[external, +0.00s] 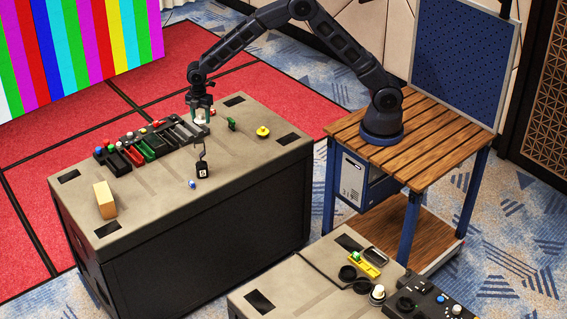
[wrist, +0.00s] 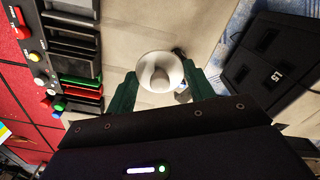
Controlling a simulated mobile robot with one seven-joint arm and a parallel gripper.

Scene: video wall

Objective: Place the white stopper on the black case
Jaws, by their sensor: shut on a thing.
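The white stopper (wrist: 161,72) is a round, pale, knobbed piece between my green fingertips in the wrist view. My gripper (wrist: 159,88) is shut on it. In the external view my gripper (external: 200,116) hangs over the far side of a big case with black sides (external: 210,218) and a grey top, by the row of sliders. I cannot tell the height of the stopper above this top. A small black block with a white label (external: 202,170) and a thin handle stands on the top, nearer the front edge. I cannot tell which of the two the black case is.
A fader panel (external: 150,143) with coloured knobs lies left of my gripper. A yellow piece (external: 263,132), a green piece (external: 231,124), a blue ball (external: 192,184) and a tan block (external: 105,200) stand on the top. Bare grey room lies between them.

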